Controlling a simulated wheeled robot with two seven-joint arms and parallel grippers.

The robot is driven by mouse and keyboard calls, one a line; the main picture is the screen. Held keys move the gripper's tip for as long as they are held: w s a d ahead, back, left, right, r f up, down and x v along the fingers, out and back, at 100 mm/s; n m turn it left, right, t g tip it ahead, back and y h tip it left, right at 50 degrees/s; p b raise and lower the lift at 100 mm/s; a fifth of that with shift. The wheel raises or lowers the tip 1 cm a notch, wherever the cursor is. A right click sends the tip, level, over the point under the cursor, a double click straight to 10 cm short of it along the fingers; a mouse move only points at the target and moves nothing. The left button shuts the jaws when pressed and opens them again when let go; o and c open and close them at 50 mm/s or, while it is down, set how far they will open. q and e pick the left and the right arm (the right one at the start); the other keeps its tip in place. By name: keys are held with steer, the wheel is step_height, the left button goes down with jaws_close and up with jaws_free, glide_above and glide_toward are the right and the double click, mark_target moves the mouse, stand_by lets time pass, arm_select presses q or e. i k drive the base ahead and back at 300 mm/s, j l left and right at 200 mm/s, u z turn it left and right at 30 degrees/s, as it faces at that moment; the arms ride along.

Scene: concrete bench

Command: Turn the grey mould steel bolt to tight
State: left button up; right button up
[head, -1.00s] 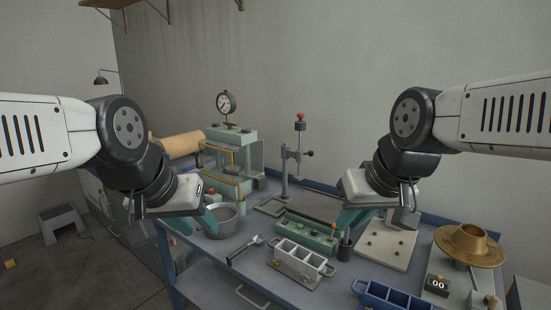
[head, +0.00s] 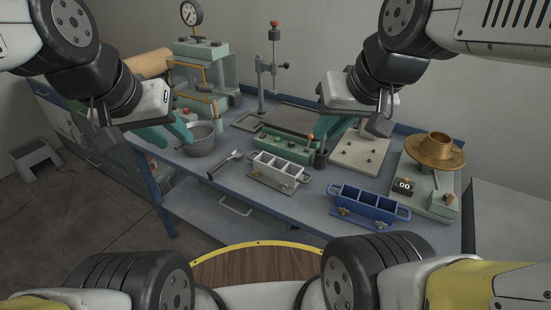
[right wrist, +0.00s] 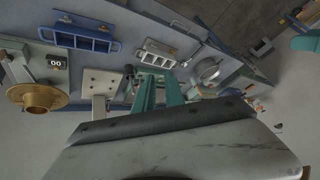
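The grey mould (head: 278,168) is a light grey block with open compartments and end handles, near the bench's front edge. Small bolts show along its front base, too small to tell which is steel or how tight they are. The grey mould also shows in the right wrist view (right wrist: 157,56). My left gripper (head: 172,134) has teal fingers spread apart, empty, over the bench's left part by the metal pot. My right gripper (head: 338,127) is above and behind the mould, its teal fingers apart and empty. They also show in the right wrist view (right wrist: 158,82).
A blue mould (head: 368,203) with brass-coloured bolts sits right of the grey one. A metal pot (head: 202,138) and a spoon-like tool (head: 226,164) lie left. A green block (head: 286,144) stands behind. A brass dish (head: 435,150) is on the right. Bench front is mostly clear.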

mark_target(274, 170)
steer(key=j+z, duration=0.15)
steer(key=z, duration=0.25)
steer(key=k+j+z, duration=0.1)
steer(key=z, duration=0.25)
steer(key=k+j+z, duration=0.1)
steer(key=z, duration=0.3)
steer(key=j, duration=0.1)
